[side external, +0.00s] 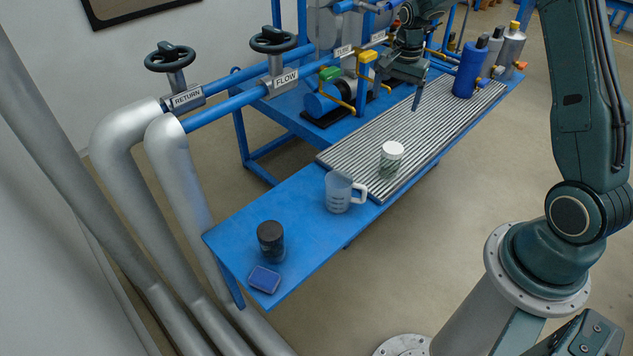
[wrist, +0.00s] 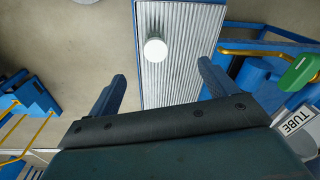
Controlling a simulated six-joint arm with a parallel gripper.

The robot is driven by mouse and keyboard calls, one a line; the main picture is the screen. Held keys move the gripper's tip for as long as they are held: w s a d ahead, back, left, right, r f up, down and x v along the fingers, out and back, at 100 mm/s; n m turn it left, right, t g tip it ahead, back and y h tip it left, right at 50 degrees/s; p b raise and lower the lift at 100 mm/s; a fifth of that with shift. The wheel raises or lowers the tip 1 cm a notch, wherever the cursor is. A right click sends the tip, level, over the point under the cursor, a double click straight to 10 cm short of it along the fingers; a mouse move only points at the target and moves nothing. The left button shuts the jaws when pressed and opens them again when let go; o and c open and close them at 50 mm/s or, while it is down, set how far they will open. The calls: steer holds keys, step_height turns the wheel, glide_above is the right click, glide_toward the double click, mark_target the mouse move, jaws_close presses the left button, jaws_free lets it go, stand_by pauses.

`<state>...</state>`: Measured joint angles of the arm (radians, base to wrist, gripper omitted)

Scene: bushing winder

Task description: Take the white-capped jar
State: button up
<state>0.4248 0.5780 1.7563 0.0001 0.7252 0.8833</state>
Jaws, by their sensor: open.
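The white-capped jar (side external: 391,157) stands upright on the grey ribbed mat at the near end of the blue bench. Its white cap shows from above in the wrist view (wrist: 155,50), ahead of and between my fingers. My gripper (side external: 402,95) is open and empty above the far part of the ribbed mat. In the wrist view its two fingers (wrist: 160,90) are spread wide apart, with nothing between them. The jar is clear of both fingers.
A clear measuring jug (side external: 340,192) stands left of the jar. A dark-lidded jar (side external: 271,240) and a small blue box (side external: 264,279) sit at the bench's near end. Blue and silver cylinders (side external: 470,70) stand at the far end. Pipes and valves line the left side. The mat (side external: 350,158) around the jar is clear.

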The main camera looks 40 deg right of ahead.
mark_target(393, 147)
steer(key=d+f+m+g, duration=0.1)
steer(key=d+f+m, duration=0.2)
steer(key=f, duration=0.7)
steer(key=shift+w+d, duration=0.3)
steer(key=shift+d, duration=0.75)
steer(key=shift+f, duration=4.2)
steer(key=shift+f, duration=0.1)
steer(key=shift+a+f, duration=0.1)
steer(key=shift+f, duration=2.4)
steer(key=c, duration=1.1)
